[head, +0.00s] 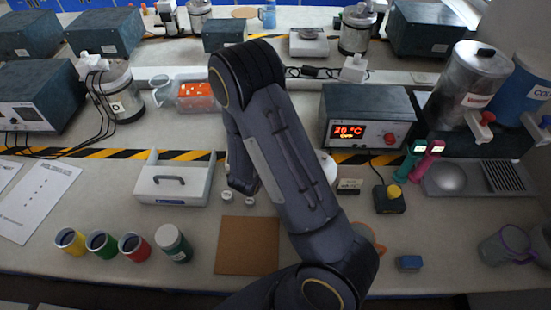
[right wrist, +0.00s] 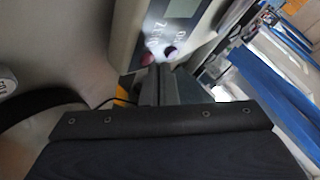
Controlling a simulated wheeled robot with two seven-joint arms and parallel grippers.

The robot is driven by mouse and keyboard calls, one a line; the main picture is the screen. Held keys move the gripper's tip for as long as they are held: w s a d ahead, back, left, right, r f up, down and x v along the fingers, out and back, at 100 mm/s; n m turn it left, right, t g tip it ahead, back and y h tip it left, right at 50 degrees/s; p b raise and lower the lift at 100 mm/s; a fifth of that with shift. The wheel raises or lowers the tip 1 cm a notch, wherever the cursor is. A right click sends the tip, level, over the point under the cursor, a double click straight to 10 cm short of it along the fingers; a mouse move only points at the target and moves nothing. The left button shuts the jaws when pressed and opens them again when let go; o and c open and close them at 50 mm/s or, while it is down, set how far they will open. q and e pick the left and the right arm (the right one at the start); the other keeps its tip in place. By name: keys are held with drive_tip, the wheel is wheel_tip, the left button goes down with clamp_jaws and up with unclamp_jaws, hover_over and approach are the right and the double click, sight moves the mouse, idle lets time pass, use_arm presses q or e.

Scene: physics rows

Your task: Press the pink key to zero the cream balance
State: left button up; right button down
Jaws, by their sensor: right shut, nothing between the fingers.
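The cream balance (right wrist: 124,40) shows in the right wrist view with a grey display and a row of keys on its face. In the head view my right arm hides most of the balance; the gripper's fingertips are hidden too. My left gripper is not in view.
A white tool carrier (head: 172,184) stands left of my arm, and small white-topped pots (head: 249,200) lie near it. A brown mat (head: 247,246) lies in front. A heater box (head: 367,120) reading 20 °C stands at the back right. Coloured cups (head: 103,243) stand front left.

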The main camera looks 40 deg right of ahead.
drive_tip(key=shift+f, duration=0.3)
drive_tip(key=shift+r, duration=0.15)
idle(0.4)
drive_tip(key=shift+s+r, duration=0.1)
drive_tip(key=shift+r, duration=0.5)
drive_tip(key=shift+r+p, duration=0.1)
drive_tip(key=shift+p, duration=0.25)
drive_tip(key=r+p, duration=0.2)
drive_tip(key=r, duration=0.1)
drive_tip(key=r+p, duration=0.1)
drive_tip(key=shift+s+a+r, duration=0.4)
idle(0.3)
